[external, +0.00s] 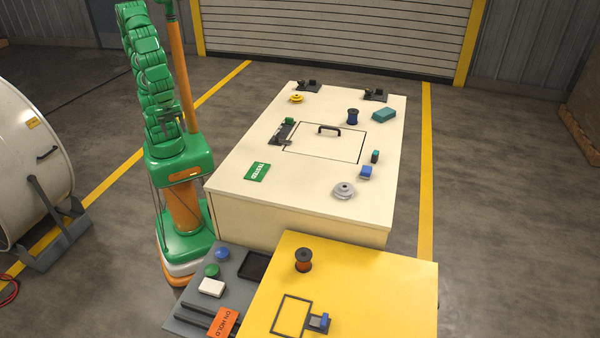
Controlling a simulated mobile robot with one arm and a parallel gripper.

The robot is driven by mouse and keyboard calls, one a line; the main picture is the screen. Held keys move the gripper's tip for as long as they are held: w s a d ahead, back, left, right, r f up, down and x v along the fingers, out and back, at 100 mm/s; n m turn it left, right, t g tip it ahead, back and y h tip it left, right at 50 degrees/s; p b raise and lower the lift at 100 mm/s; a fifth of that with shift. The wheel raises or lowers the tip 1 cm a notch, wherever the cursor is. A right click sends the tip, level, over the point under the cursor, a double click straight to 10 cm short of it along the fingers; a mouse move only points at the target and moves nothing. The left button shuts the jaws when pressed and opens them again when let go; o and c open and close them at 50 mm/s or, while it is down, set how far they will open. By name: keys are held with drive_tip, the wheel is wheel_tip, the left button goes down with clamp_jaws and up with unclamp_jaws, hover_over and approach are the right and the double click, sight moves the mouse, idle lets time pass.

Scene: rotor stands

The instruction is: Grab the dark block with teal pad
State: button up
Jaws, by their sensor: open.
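A small dark block with a teal pad (375,156) stands on the cream-topped table (235,207), right of the hatch outline and near the right edge. A reddish patch also shows on it; it is too small for finer detail. My gripper (168,125) hangs at the left under my folded green arm, above my base and well away from the block. It is open and nothing shows in it; its fingers are small and partly lost against my arm.
A blue block (366,173) and a grey spool (343,190) sit just in front of the dark block. A teal box (384,115) and a blue spool (352,116) stand behind it. A black handle (329,129) rises from the hatch. The yellow table (390,290) stands in front.

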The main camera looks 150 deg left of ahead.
drive_tip(key=w+a+r+m+t+y, duration=0.1)
drive_tip(key=w+a+m+t+y, duration=0.3)
drive_tip(key=w+a, duration=1.1)
drive_tip(key=w+a+m+t+y, duration=0.15)
drive_tip(key=w+a+m, duration=0.55)
drive_tip(key=w+a, duration=0.85)
drive_tip(key=m+t+y, duration=0.1)
drive_tip(key=m+t, duration=0.5)
drive_tip(key=m, duration=1)
approach(377, 155)
drive_tip(key=shift+s+a+f, duration=0.15)
drive_tip(key=shift+a+f, duration=0.95)
drive_tip(key=shift+f, duration=0.05)
drive_tip(key=shift+a+f+m+t, duration=0.25)
drive_tip(key=shift+a+m, duration=0.1)
drive_tip(key=shift+m, duration=0.25)
drive_tip(key=shift+x, duration=1.2)
drive_tip(key=shift+w+a+f, duration=0.2)
drive_tip(key=shift+w, duration=0.55)
drive_tip(key=shift+w+a+f, duration=0.2)
drive_tip(key=shift+w+f, duration=0.25)
drive_tip(key=shift+w, duration=0.35)
drive_tip(key=shift+x, duration=1)
